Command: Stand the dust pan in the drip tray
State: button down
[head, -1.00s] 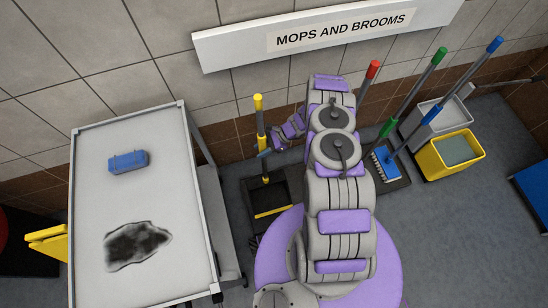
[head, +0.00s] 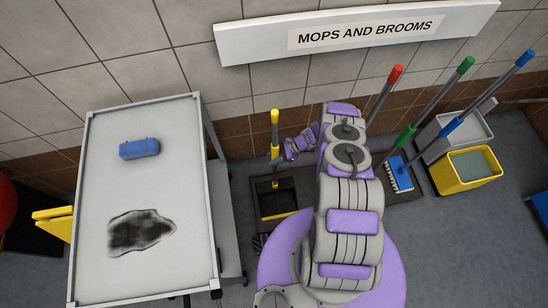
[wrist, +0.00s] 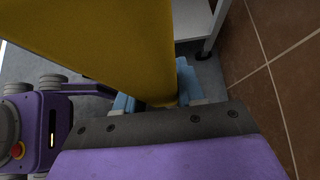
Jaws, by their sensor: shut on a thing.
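The dust pan has a long upright handle with a yellow grip (head: 275,121) and a black scoop with a yellow lip (head: 281,215). My gripper (head: 275,154) is shut on the handle below the grip's top. In the wrist view the yellow of the handle (wrist: 100,45) fills the upper part, and it runs down between my light blue fingertips (wrist: 158,97). The drip tray (head: 402,199) is a dark, low tray on the floor along the wall, partly hidden by my arm. The scoop is at or over its left end; I cannot tell whether it touches the tray.
A yellow mop bucket (head: 467,172) is further right. A grey cart (head: 110,185) with a blue item (head: 139,148) stands close on the left. The tiled wall is behind.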

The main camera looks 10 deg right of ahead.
jog(key=c, duration=0.7)
grip_release()
jog(key=p+v, duration=0.1)
jog(key=v, duration=0.6)
jog(key=shift+d+r, duration=0.2)
